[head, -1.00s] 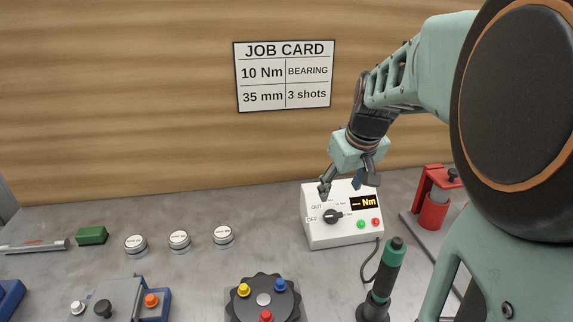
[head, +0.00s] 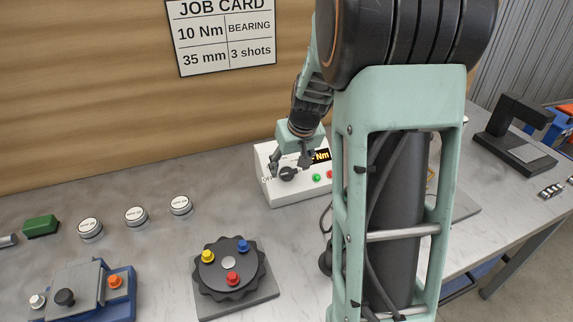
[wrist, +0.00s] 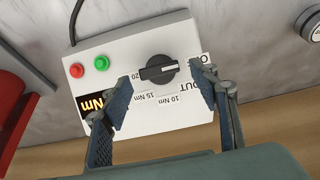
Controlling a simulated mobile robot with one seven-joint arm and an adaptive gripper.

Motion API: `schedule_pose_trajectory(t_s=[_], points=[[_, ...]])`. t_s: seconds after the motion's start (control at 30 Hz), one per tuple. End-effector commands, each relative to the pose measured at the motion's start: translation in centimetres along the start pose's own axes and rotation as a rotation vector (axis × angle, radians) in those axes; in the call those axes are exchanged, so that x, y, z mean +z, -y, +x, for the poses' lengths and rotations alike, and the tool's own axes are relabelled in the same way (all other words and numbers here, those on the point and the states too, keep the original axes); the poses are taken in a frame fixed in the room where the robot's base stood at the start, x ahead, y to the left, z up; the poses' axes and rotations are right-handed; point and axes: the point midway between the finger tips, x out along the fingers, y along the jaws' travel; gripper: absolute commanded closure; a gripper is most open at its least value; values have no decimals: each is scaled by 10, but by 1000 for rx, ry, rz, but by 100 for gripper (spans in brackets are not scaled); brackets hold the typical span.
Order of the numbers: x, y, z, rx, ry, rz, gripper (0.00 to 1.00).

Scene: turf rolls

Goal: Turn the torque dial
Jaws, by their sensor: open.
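The torque dial is a black knob (wrist: 157,70) on the face of a white control box (head: 279,195). In the wrist view it lies between my gripper's two open fingers (wrist: 163,92), with a gap on each side. Labels around it read 10 Nm, 15 Nm, 20 and OUT, and another is partly hidden by a finger. In the head view my gripper (head: 291,165) is over the box and partly hides the dial (head: 288,174).
Green (wrist: 101,63) and red (wrist: 76,70) buttons sit beside the dial. A job card (head: 223,35) on the wall reads 10 Nm, BEARING, 35 mm, 3 shots. A black turntable (head: 228,289) with coloured knobs stands in front. My arm hides the bench right of the box.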

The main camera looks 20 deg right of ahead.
Motion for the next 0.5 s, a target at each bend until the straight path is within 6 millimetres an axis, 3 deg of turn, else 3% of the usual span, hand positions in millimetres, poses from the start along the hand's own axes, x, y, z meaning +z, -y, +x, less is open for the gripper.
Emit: schedule_pose_trajectory(t_s=[0.17,0.47,0.5], points=[[0,0,12,0,-1,0,45],[0,0,14,0,-1,0,45],[0,0,14,0,-1,0,49]])
